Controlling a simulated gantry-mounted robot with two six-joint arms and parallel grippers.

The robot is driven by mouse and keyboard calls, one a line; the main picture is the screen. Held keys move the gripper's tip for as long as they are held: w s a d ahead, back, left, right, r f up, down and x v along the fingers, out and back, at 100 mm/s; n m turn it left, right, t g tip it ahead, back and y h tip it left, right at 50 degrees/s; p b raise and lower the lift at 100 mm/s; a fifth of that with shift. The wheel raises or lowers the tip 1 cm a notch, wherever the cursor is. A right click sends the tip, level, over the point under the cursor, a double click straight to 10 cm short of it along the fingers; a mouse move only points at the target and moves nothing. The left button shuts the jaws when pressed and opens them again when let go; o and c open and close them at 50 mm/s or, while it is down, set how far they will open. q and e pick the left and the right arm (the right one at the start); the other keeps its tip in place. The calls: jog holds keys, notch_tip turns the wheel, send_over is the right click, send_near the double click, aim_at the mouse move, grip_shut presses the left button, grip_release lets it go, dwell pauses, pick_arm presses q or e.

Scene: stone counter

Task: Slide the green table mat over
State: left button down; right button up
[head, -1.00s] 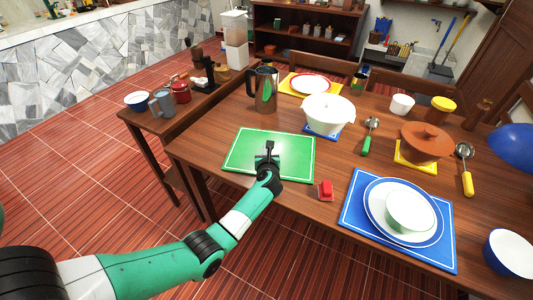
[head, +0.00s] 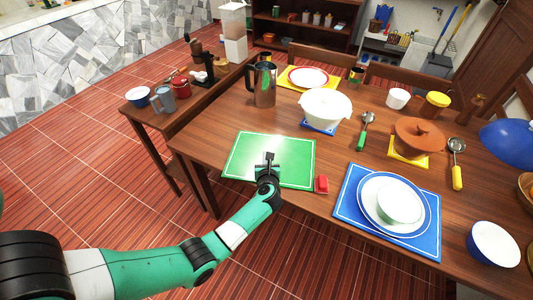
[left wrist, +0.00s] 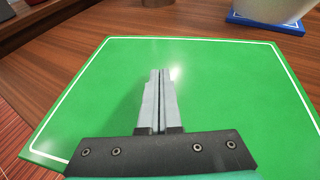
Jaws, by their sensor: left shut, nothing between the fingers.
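The green table mat (head: 248,152) with a white border line lies flat on the wooden table, at its left front edge. It fills most of the left wrist view (left wrist: 230,85). My left gripper (head: 269,157) is over the front middle part of the mat. In the left wrist view its two fingers (left wrist: 160,85) are together with nothing between them, pointing down at the mat. Whether the fingertips touch the mat I cannot tell. My right gripper is not in view.
A blue mat (head: 347,207) with plates and a bowl lies farther right.

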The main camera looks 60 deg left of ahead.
pick_arm(q)
jog(key=shift+s+r+p, duration=0.15)
jog(key=shift+r+p, duration=0.3)
jog(key=shift+p, duration=0.45)
jog(key=shift+s+d+f, duration=0.1)
jog(key=shift+d, duration=0.05)
jog(key=p+v, duration=0.2)
jog(key=v, duration=0.1)
jog(key=s+d, duration=0.1)
jog(key=d, duration=0.1)
jog(key=s+d+p, duration=0.1)
jog(key=d, duration=0.2)
jog(key=s+d+p, duration=0.1)
jog(key=d, duration=0.2)
jog(key=shift+s+d+f, duration=0.15)
jog(key=shift+s+d, duration=0.05)
jog(key=shift+s, duration=0.2)
